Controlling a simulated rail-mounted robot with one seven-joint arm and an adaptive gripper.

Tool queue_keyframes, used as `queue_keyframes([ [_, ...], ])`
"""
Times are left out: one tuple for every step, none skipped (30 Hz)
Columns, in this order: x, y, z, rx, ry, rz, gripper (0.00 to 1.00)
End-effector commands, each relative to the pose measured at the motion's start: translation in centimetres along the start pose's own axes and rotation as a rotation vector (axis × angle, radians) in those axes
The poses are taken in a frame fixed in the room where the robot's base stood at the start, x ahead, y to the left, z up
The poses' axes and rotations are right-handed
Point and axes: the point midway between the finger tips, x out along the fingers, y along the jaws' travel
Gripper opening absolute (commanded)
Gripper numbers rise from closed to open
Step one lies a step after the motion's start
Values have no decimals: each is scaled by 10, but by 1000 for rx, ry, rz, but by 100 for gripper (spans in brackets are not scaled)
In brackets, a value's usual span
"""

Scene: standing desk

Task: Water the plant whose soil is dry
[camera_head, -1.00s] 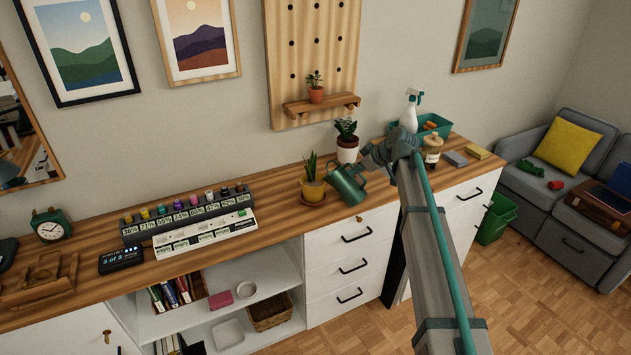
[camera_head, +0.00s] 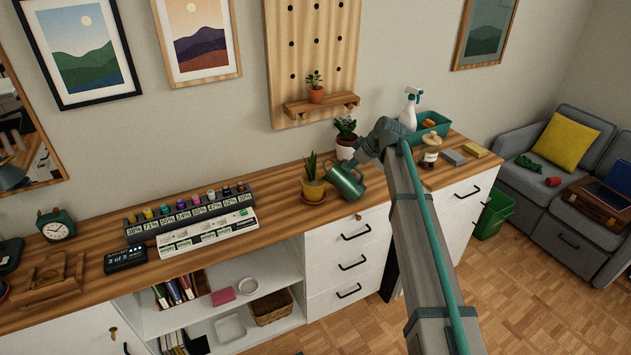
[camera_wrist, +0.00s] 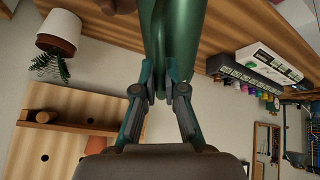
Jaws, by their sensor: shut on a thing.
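My gripper (camera_wrist: 160,90) is shut on a green watering can (camera_head: 346,182), whose body fills the top middle of the wrist view (camera_wrist: 175,40). A leafy plant in a white pot (camera_head: 346,152) stands behind the can and also shows in the wrist view (camera_wrist: 59,30). A small plant in a terracotta pot (camera_head: 316,95) sits on the pegboard shelf. Soil in the pots is too small to judge.
A rack of small coloured bottles (camera_head: 190,210) and a white labelled strip (camera_head: 208,232) lie left of the yellow pot. The pegboard (camera_head: 313,50) rises behind.

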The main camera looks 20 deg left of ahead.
Motion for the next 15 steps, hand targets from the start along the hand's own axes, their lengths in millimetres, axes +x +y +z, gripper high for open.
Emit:
queue_keyframes([
  [0, 0, -1, 0, 0, 1, 0],
  [1, 0, -3, -1, 0, 0, 0],
  [0, 0, -2, 0, 0, 1, 0],
  [1, 0, -3, -1, -1, 1, 0],
  [2, -1, -5, -1, -1, 0, 0],
  [2, 0, -4, -1, -1, 1, 0],
  [2, -1, -5, -1, -2, 1, 0],
  [3, -1, -7, -2, -2, 0, 0],
  [2, -1, -6, -1, -4, 1, 0],
  [3, -1, -7, -2, -6, 1, 0],
  [4, -1, -9, -3, -7, 1, 0],
  [3, -1, -8, -2, -9, 1, 0],
  [4, -1, -9, -3, -10, 1, 0],
  [4, -1, -10, -3, -10, 1, 0],
  [4, -1, -9, -3, -11, 1, 0],
])
